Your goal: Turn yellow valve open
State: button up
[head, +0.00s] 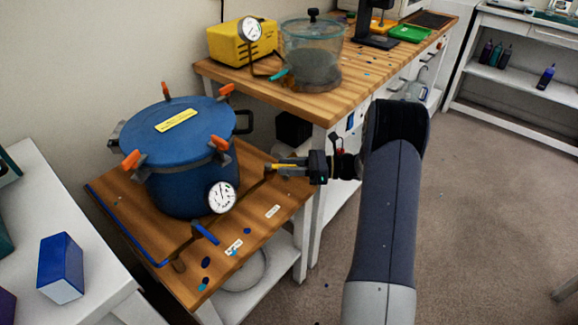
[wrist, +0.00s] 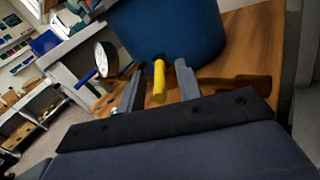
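The yellow valve handle (wrist: 159,82) shows in the wrist view, pointing toward me beside the blue pressure pot (wrist: 175,30). In the head view the handle (head: 283,166) is a small yellow strip at the pot's right side, partly hidden by my fingers. My gripper (wrist: 160,67) is open, with one finger on each side of the yellow handle. A gap shows between the handle and each finger. In the head view my gripper (head: 274,167) reaches in from the right, level with the lower pot. The valve body is mostly hidden.
The pot (head: 188,150) stands on a low wooden table (head: 265,225) with a gauge (head: 222,197) and a blue valve handle (head: 205,232) at its front. A taller wooden bench (head: 300,104) stands behind, holding a clear chamber (head: 312,55). Carpet at right is open.

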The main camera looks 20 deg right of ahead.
jog(key=v, duration=1)
jog(key=shift+d, duration=0.4)
jog(key=shift+s, duration=0.1)
jog(key=shift+c, duration=0.4)
